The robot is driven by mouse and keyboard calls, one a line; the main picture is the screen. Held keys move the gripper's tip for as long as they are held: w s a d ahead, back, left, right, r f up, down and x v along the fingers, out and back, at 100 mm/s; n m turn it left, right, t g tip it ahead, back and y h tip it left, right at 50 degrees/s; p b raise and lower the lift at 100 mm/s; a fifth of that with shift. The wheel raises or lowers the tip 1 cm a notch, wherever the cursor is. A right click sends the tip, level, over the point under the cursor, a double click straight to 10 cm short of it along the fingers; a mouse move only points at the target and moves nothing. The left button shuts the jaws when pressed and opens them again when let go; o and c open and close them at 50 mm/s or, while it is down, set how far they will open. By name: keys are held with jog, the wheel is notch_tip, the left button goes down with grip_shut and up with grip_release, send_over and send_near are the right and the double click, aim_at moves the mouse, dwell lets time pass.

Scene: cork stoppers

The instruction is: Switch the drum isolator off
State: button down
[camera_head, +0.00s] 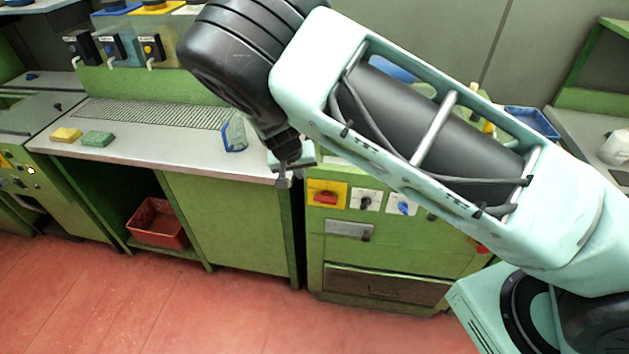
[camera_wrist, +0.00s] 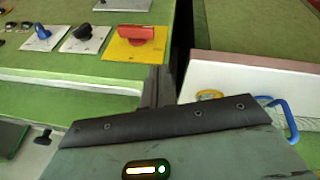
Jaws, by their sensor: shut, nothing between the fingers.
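A red rotary handle (camera_head: 326,197) sits on a yellow plate (camera_head: 341,187) on the green cabinet front. It looks like an isolator, but no label is legible. The handle lies roughly horizontal. In the wrist view the red handle (camera_wrist: 135,34) and yellow plate (camera_wrist: 118,48) show near the top middle. My gripper (camera_head: 283,181) hangs to the left of the yellow plate, near the counter's front edge and apart from the handle. It is shut and empty. In the wrist view its dark fingers (camera_wrist: 156,88) point up, just below the yellow plate.
Beside the red handle are a black knob (camera_head: 365,202) and a blue knob (camera_head: 404,207) on pale plates. A red bin (camera_head: 158,222) stands below. The floor in front is clear.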

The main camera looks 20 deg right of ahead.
jog(key=shift+w+a+r+b, duration=0.15)
jog(key=shift+a+r, duration=0.15)
jog(key=shift+a, duration=0.2)
jog(key=shift+s+a+r+b, duration=0.1)
jog(key=shift+a+r, duration=0.15)
jog(key=shift+a, duration=0.3)
jog(key=shift+w+a+r+b, duration=0.15)
jog(key=shift+a+r, duration=0.15)
jog(key=shift+a, duration=0.2)
